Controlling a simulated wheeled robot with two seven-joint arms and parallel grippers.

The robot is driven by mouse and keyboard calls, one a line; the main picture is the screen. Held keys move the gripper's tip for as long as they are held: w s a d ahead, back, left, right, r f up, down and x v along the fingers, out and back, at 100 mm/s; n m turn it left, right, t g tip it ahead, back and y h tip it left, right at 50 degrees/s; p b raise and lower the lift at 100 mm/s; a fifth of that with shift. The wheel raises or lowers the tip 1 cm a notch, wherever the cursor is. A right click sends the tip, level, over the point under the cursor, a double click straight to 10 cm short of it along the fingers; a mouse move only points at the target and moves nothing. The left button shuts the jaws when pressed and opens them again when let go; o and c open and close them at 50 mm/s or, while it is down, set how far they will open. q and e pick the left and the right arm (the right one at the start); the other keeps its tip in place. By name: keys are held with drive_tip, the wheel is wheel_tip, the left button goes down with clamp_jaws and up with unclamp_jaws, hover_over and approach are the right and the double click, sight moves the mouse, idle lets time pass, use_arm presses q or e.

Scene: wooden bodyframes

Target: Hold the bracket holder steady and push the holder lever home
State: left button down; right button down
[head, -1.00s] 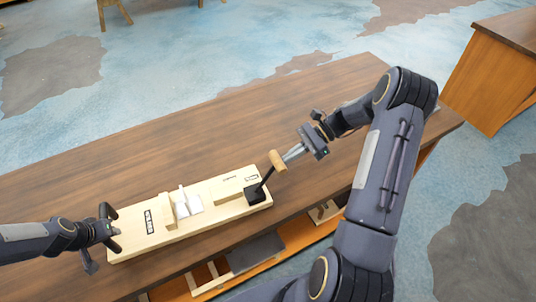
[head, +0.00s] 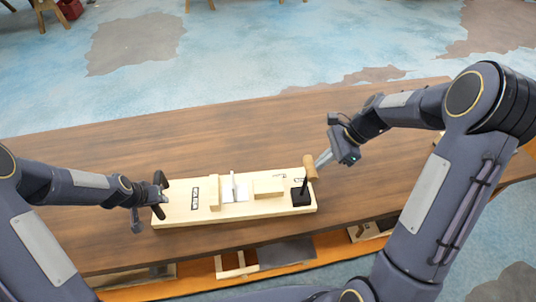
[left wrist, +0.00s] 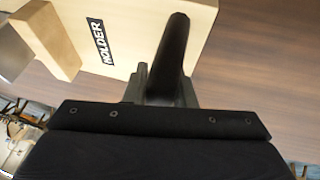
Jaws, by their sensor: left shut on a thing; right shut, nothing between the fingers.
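The bracket holder (head: 175,212) is a pale wooden board on the table, with raised wooden blocks and a white bracket (head: 235,190) between them. Its label reads HOLDER, and the left wrist view also shows the board (left wrist: 135,22). The holder lever (head: 304,183) stands on a black base at the right end, leaning slightly right, with a wooden grip (head: 310,167) on top. My left gripper (head: 160,196) is shut on a black handle (left wrist: 172,45) at the board's left end. My right gripper (head: 320,162) is shut and empty, its fingertips at the grip's right side; contact is unclear.
The brown wooden table (head: 240,140) is clear behind the holder and to its right. The front table edge runs close below the board. A lower shelf (head: 300,268) with a dark panel and wooden parts lies under that edge.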

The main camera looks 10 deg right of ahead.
use_arm(q)
drive_tip(key=shift+d, duration=0.2)
use_arm(e)
drive_tip(key=a+f+h, duration=0.1)
drive_tip(key=a+h, duration=0.5)
drive_tip(key=a, duration=0.6)
drive_tip(key=shift+w+a+g, duration=0.15)
drive_tip(key=shift+w+g, duration=0.15)
drive_tip(key=shift+w, duration=0.1)
use_arm(q)
drive_tip(key=shift+r, duration=0.1)
use_arm(e)
drive_tip(key=shift+f, duration=0.15)
use_arm(q)
drive_tip(key=shift+a, duration=0.2)
use_arm(e)
drive_tip(key=d+r, duration=0.3)
drive_tip(key=r, duration=1)
drive_tip(key=shift+r, duration=0.15)
